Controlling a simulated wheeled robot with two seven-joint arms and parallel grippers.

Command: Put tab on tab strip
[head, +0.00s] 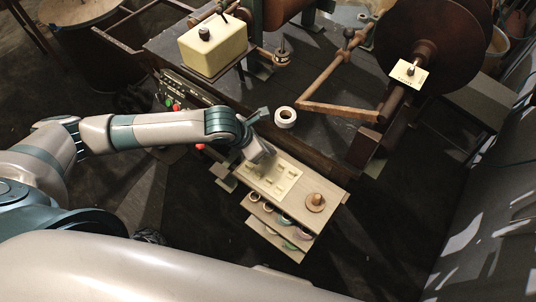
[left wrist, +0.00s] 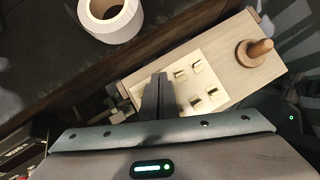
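The tab strip looks like a cream plate (head: 286,184) on top of a small wooden cabinet. Several small cream tabs (left wrist: 197,67) stand up from it in the left wrist view. My left gripper (head: 262,152) is over the left end of the plate, pointing down. In the left wrist view its dark fingers (left wrist: 157,80) lie side by side with almost no gap. No tab shows between them, but a thin one could be hidden. The fingers cover part of the plate. My right gripper is not in view.
A wooden peg (head: 316,201) stands right of the plate on the cabinet (head: 330,191). Open drawers (head: 285,230) below hold small rolls. A white tape roll (head: 286,116) lies on the dark bench behind. A winding machine with a large brown disc (head: 432,42) stands back right.

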